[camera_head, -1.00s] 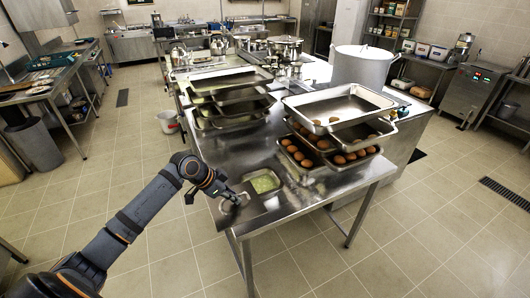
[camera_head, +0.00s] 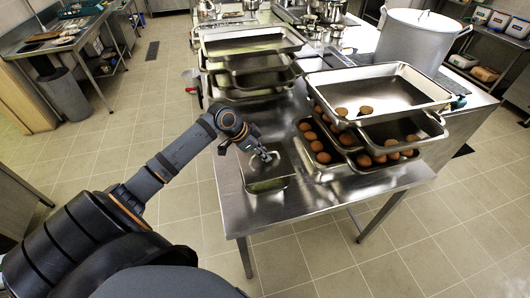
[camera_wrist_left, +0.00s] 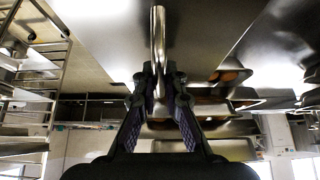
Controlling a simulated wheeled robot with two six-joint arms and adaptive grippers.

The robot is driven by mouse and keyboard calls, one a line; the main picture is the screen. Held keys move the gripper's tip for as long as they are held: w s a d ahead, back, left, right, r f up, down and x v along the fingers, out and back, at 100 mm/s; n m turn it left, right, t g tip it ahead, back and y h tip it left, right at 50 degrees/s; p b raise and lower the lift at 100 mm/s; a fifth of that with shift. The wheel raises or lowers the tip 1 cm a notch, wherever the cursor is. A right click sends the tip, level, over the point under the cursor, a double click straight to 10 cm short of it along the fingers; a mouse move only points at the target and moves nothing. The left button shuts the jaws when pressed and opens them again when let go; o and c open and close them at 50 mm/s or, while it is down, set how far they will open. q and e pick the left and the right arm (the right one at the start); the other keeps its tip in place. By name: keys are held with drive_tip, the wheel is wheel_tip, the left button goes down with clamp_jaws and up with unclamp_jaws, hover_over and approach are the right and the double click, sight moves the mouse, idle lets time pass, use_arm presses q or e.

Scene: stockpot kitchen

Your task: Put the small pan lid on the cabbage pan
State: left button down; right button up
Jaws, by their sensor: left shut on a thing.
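The small pan lid (camera_head: 254,171) is a flat metal plate with an upright bar handle. My left gripper (camera_head: 264,156) is shut on that handle. In the left wrist view the gripper (camera_wrist_left: 159,88) has the shiny handle (camera_wrist_left: 158,38) between its fingertips. The lid is over the cabbage pan (camera_head: 270,187), a small rectangular metal pan on the near end of the steel table, and hides most of its opening. A little pale green shows at the pan's near side. I cannot tell whether the lid touches the rim. My right gripper is not in view.
Large stacked trays with brown eggs (camera_head: 375,95) stand close to the right of the pan. More stacked trays (camera_head: 250,42) are behind it. A big stockpot (camera_head: 413,40) stands at the back right. The steel table (camera_head: 300,199) is bare in front.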

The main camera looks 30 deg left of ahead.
sight(261, 161)
use_arm(q)
drive_tip(key=f+b, duration=0.1)
drive_tip(key=f, duration=0.1)
drive_tip(key=f+b, duration=0.1)
drive_tip(key=b, duration=0.1)
drive_tip(key=shift+w+f, duration=0.4)
drive_tip(key=shift+s+f+b, duration=0.3)
drive_tip(key=shift+f, duration=0.2)
drive_tip(key=shift+w+f, duration=0.1)
drive_tip(key=shift+f, duration=0.3)
drive_tip(key=shift+a+p, duration=0.1)
drive_tip(key=shift+p, duration=0.35)
drive_tip(key=shift+f, duration=0.5)
idle(0.3)
drive_tip(key=c, duration=1.4)
unclamp_jaws()
